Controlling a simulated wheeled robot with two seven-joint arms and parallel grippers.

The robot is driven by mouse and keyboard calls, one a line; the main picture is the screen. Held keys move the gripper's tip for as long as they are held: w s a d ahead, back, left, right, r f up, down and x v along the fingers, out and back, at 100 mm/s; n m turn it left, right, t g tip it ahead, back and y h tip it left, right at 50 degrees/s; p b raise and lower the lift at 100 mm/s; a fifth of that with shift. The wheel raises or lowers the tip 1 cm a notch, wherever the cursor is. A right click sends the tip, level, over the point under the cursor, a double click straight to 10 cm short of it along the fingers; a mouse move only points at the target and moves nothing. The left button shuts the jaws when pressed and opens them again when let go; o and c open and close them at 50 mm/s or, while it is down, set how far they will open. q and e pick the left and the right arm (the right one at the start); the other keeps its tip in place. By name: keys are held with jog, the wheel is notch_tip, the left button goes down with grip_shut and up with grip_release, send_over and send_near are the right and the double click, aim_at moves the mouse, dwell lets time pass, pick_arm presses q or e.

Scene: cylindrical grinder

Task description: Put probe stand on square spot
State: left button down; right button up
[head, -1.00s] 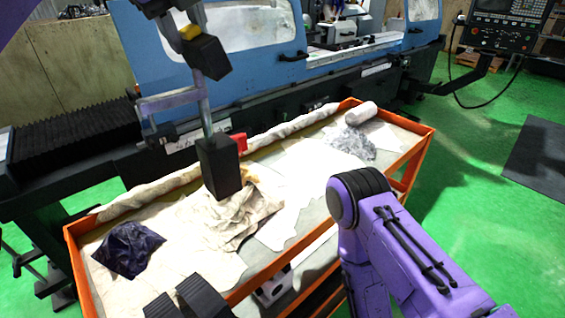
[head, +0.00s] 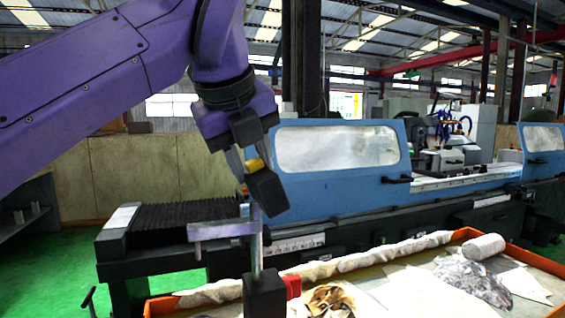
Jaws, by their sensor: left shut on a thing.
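My left gripper (head: 257,166) reaches in from the upper left and is shut on the upper part of the probe stand. The stand has an upright grey rod (head: 256,248), a grey cross arm (head: 222,230) pointing left, and a dark block base (head: 264,297) with a red part on its right side. It hangs roughly upright in front of the machine, its base overlapping the cart in the picture. The bottom of the base is cut off by the frame edge. The square spot does not show. My right gripper is not in view.
An orange-edged cart (head: 470,233) holds cloths, a white roll (head: 483,246) and crumpled grey material (head: 470,278). The blue grinder (head: 340,185) stands behind it. Black bellows (head: 180,222) lie left of the stand. Green floor (head: 60,275) is open at the left.

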aim_at(227, 220)
pick_arm(q)
jog(key=a+f, duration=0.1)
jog(key=f, duration=0.1)
jog(key=s+a+f+b, duration=0.1)
jog(key=a+f, duration=0.1)
jog(key=shift+s, duration=0.15)
jog(key=f, duration=0.2)
jog(key=f+b, duration=0.1)
jog(key=shift+s+a, duration=0.25)
jog(key=shift+w+f, duration=0.15)
jog(key=shift+f, duration=0.15)
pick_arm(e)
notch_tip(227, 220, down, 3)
pick_arm(q)
jog(key=c, duration=1.1)
grip_release()
jog(key=shift+d+f, duration=0.1)
jog(key=shift+f, duration=0.1)
jog(key=o, duration=0.4)
jog(key=shift+c, duration=0.2)
jog(key=shift+s, duration=0.2)
